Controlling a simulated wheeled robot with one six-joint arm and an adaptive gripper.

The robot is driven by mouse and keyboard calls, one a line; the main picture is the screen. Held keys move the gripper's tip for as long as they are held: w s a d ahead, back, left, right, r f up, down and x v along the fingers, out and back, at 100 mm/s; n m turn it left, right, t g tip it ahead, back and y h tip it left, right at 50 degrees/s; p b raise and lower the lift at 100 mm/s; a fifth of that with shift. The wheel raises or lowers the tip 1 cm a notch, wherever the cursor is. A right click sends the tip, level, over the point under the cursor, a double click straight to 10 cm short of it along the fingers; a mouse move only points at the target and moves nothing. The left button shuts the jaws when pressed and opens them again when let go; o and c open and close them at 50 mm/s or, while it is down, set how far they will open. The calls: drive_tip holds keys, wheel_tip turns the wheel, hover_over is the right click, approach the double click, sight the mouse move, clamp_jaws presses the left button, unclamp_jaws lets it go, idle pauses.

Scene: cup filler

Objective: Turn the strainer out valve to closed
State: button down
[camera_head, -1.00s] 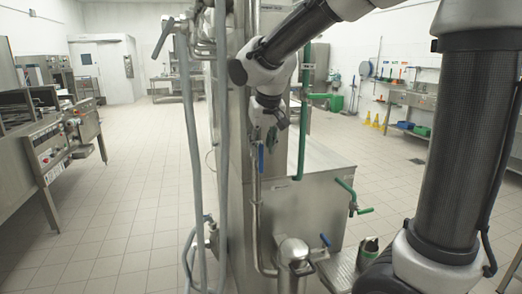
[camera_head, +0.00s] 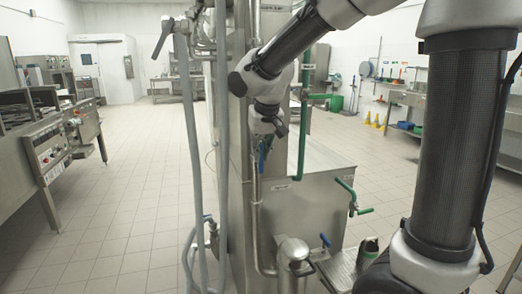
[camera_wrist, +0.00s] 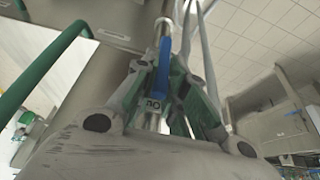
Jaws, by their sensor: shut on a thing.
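The valve's blue lever handle (camera_head: 262,156) sits on a thin upright steel pipe beside the large steel column. In the wrist view the blue handle (camera_wrist: 164,66) stands between the two green-grey fingers of my gripper (camera_wrist: 160,74). My gripper is shut on it. In the head view my gripper (camera_head: 264,139) comes down from above to the handle, and its fingertips are small and partly hidden there. A small label (camera_wrist: 153,104) shows below the handle in the wrist view; its text is not fully readable.
A green pipe (camera_head: 303,130) runs upright just right of my gripper. A steel tank (camera_head: 300,205) with a green-handled valve (camera_head: 352,198) stands below. Another blue-handled valve (camera_head: 325,240) is lower right, beside a steel canister (camera_head: 292,262). Grey hoses (camera_head: 192,150) hang left.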

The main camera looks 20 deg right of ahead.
drive_tip(key=shift+a, duration=0.1)
drive_tip(key=a+f+n+t+h, duration=0.2)
drive_tip(key=a+f+n+h, duration=0.2)
drive_tip(key=h, duration=1.2)
drive_tip(key=shift+a+f+h, duration=0.3)
drive_tip(key=shift+a+f, duration=0.6)
drive_tip(key=shift+f, duration=0.15)
drive_tip(key=shift+n, duration=0.3)
drive_tip(key=c, duration=1.5)
unclamp_jaws()
drive_tip(key=shift+o, duration=0.2)
drive_tip(key=v, duration=1.2)
drive_tip(key=shift+f, duration=0.25)
